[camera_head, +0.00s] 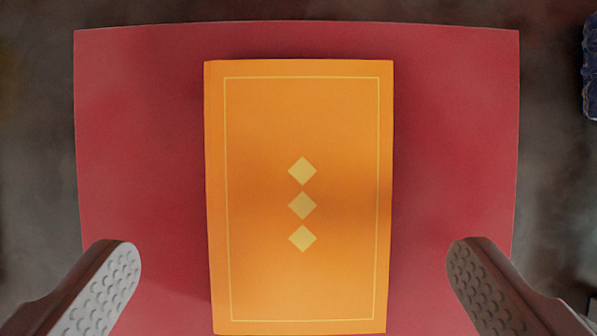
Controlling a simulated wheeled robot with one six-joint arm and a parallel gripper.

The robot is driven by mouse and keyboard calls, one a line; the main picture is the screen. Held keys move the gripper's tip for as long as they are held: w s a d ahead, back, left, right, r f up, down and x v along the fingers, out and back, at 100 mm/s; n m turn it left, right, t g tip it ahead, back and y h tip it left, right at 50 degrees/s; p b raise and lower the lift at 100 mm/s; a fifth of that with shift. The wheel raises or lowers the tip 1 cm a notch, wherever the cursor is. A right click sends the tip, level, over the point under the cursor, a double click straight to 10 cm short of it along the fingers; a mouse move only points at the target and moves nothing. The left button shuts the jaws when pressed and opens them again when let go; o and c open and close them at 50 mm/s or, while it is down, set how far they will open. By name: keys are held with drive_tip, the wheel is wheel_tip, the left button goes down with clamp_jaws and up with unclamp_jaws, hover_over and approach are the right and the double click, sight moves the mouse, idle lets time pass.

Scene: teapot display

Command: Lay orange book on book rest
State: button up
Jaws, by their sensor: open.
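The orange book (270,130) lies flat on a red panel (140,130), its cover facing me. The cover has a thin yellow border and three yellow diamonds in a column. My gripper (294,262) is open, with one grey finger at the lower left and the other at the lower right. The book lies between the two fingers in the picture, with a gap on each side, and neither finger appears to touch it. I cannot tell whether the red panel is the book rest.
A dark blue object (590,70) is cut off at the upper right edge. The surface around the red panel is dark grey and blurred. The red panel is bare on both sides of the book.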

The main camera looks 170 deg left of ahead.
sight(299, 204)
drive_tip(key=x, duration=0.5)
drive_tip(key=shift+s+f, duration=0.1)
drive_tip(key=shift+s, duration=0.1)
drive_tip(key=c, duration=1.1)
